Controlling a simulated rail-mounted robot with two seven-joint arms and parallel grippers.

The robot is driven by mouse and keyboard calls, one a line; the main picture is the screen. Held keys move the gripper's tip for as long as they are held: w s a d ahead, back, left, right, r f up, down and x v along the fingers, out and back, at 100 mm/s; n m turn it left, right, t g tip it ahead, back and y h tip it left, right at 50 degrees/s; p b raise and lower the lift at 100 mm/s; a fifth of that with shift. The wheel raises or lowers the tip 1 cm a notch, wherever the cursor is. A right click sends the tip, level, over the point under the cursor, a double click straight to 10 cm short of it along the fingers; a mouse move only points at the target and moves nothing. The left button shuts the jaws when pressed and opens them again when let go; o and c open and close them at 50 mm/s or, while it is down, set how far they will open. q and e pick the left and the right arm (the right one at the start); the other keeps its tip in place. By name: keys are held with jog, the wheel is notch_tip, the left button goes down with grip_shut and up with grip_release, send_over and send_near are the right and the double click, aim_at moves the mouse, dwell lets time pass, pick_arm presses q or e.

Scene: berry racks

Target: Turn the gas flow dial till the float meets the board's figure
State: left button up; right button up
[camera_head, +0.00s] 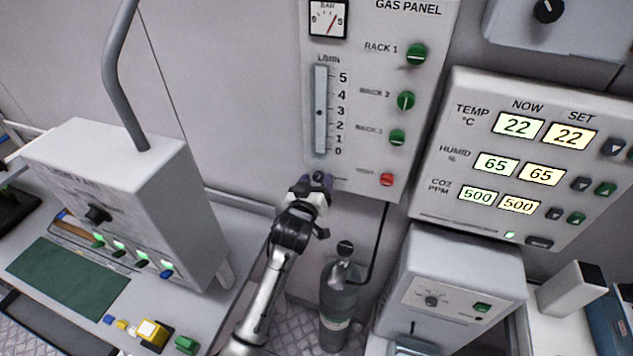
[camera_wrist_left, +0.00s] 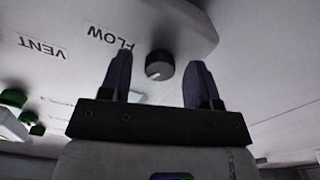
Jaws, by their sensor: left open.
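The gas panel (camera_head: 352,150) is on the wall in the head view. Its upright flow tube (camera_head: 321,130) has a 0 to 5 scale, and a small dark float (camera_head: 319,112) appears near the 3 mark. My left gripper (camera_head: 318,184) is at the panel's lower left and hides the flow dial there. In the left wrist view, the round black flow dial (camera_wrist_left: 160,65) with a pale pointer mark lies between the two open fingers of my left gripper (camera_wrist_left: 158,82), with gaps on both sides. No board with a flow figure can be made out. My right gripper is out of view.
Green rack knobs (camera_head: 416,54) and a red vent knob (camera_head: 387,180) are right of the tube. A pressure gauge (camera_head: 328,18) is above. A climate display (camera_head: 520,160) hangs to the right. A gas cylinder (camera_head: 338,305) stands below, beside a white box (camera_head: 455,275).

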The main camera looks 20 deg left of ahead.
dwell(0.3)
pick_arm(q)
jog(key=shift+c, duration=0.8)
jog(key=c, duration=0.7)
jog(key=shift+r+m+p, duration=0.2)
jog(key=shift+m+p, duration=0.2)
jog(key=shift+p, duration=0.25)
jog(key=shift+c, duration=0.3)
jog(key=shift+f+m+p, duration=0.2)
jog(key=shift+m+p, duration=0.35)
jog(key=shift+m, duration=0.15)
jog(key=o, duration=0.9)
